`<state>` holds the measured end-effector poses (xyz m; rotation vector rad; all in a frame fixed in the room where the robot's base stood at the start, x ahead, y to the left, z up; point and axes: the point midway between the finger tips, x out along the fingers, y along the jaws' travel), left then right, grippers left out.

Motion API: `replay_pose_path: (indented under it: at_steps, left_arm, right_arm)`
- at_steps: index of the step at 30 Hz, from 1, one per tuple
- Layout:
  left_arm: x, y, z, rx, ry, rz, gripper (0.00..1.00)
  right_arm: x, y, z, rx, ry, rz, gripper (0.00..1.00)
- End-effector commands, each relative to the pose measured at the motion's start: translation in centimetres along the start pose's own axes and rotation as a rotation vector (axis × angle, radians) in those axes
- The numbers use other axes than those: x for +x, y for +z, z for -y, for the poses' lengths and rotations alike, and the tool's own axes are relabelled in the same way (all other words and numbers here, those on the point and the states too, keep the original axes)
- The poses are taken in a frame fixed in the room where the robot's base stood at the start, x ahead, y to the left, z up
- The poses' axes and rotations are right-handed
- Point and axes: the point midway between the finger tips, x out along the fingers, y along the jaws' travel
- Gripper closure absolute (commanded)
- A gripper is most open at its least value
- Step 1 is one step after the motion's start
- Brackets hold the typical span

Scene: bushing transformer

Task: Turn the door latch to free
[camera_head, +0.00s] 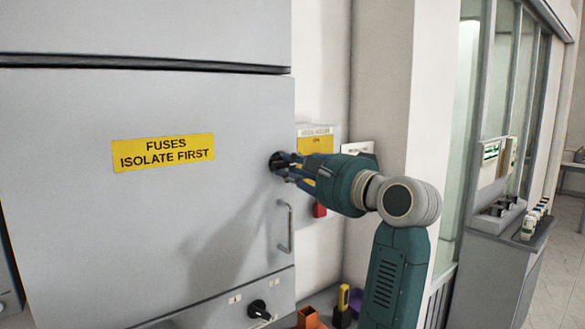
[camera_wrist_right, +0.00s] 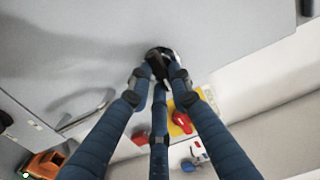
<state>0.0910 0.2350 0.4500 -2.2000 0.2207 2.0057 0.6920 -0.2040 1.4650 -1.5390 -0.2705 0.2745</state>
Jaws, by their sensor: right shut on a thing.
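The door latch (camera_head: 276,161) is a small dark knob near the right edge of a grey cabinet door (camera_head: 100,220). The door is closed and carries a yellow label (camera_head: 164,152) reading "FUSES ISOLATE FIRST". My right gripper (camera_head: 287,168) reaches in from the right, its fingers shut around the latch. In the right wrist view the fingers close on the dark latch (camera_wrist_right: 160,62), which they partly hide, so its angle is hard to tell. A metal handle (camera_head: 286,226) sits on the door below the latch. My left gripper is not in view.
Right of the door, a wall panel with a yellow plate (camera_head: 316,142) and a red part (camera_head: 319,210) sits close behind my gripper. A black rotary knob (camera_head: 259,309) is below the door. An orange object (camera_head: 310,319) and a yellow-black tool (camera_head: 343,303) stand below.

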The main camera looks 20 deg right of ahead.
Motion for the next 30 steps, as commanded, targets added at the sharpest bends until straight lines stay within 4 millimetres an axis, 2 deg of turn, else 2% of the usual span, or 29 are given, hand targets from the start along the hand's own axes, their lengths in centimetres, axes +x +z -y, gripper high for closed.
replay_pose_path:
  at_steps: [5, 6, 9, 20, 23, 30]
  left_arm:
    - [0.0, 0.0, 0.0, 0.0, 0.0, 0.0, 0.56]
    - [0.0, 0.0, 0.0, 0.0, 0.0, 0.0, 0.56]
    - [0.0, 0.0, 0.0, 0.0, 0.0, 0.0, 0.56]
    - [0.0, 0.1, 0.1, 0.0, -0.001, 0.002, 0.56]
    - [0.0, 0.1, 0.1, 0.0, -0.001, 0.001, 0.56]
    - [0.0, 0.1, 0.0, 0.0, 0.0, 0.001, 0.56]
  right_arm:
    - [0.0, -0.1, 0.0, 0.002, -0.001, -0.001, 1.0]
    - [0.0, -0.1, 0.0, 0.002, -0.001, -0.001, 0.77]
    - [0.0, -0.1, 0.0, 0.002, 0.0, -0.001, 0.61]
    - [-0.5, -0.1, 0.0, 0.0, -0.001, -0.001, 0.61]
    - [-1.8, -0.1, 0.1, -0.001, -0.003, -0.002, 0.61]
    - [-6.9, -0.2, 0.1, -0.001, -0.003, -0.004, 0.61]
